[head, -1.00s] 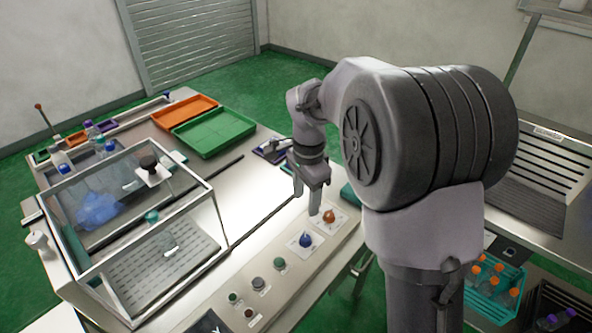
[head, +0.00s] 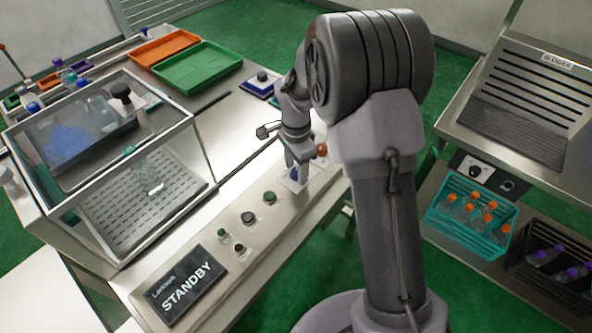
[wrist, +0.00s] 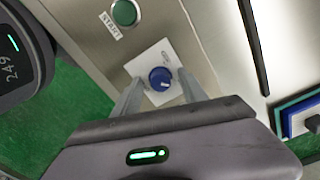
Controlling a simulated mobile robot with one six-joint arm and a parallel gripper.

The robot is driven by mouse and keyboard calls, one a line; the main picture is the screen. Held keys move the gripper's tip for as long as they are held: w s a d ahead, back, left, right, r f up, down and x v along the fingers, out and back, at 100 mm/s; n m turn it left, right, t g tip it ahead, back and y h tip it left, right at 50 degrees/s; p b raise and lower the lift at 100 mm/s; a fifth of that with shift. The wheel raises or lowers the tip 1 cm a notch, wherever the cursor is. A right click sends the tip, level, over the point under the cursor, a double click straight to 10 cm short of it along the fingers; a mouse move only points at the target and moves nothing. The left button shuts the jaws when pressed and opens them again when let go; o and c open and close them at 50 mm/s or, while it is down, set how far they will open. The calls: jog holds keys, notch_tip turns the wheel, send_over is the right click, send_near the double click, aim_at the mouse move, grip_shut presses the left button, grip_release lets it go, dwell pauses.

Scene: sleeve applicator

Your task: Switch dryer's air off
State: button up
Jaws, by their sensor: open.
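My gripper (head: 299,178) is open and points down at the front control panel. In the wrist view its fingers (wrist: 160,77) stand either side of a blue knob (wrist: 160,79) on a white plate, with gaps on both sides; contact does not show. In the head view the blue knob (head: 293,174) is partly hidden by the fingers. Which knob is the dryer's air cannot be read. At right, a slotted unit labelled BLOWER (head: 557,61) has a black knob (head: 475,170) below its front edge.
A green START button (wrist: 125,12) is beside the blue knob. Several buttons (head: 247,217) line the panel, with a STANDBY display (head: 187,285) at its near end. A glass-walled box (head: 150,190) stands left. Teal (head: 468,215) and black crates of bottles are low at right.

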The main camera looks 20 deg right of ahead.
grip_shut()
jog(key=shift+r+n, duration=0.1)
jog(key=shift+n, duration=0.2)
jog(key=n+p, duration=0.2)
jog(key=n, duration=0.2)
jog(key=shift+p, duration=0.3)
jog(key=n+p, duration=0.2)
jog(key=n, duration=0.2)
jog(key=n+p, duration=0.2)
jog(key=n, duration=0.2)
jog(key=shift+d+n, duration=0.1)
jog(key=shift+n, duration=0.3)
jog(key=n+p, duration=0.1)
jog(key=n, duration=0.3)
jog(key=shift+n+p, duration=0.3)
jog(key=shift+n, duration=0.1)
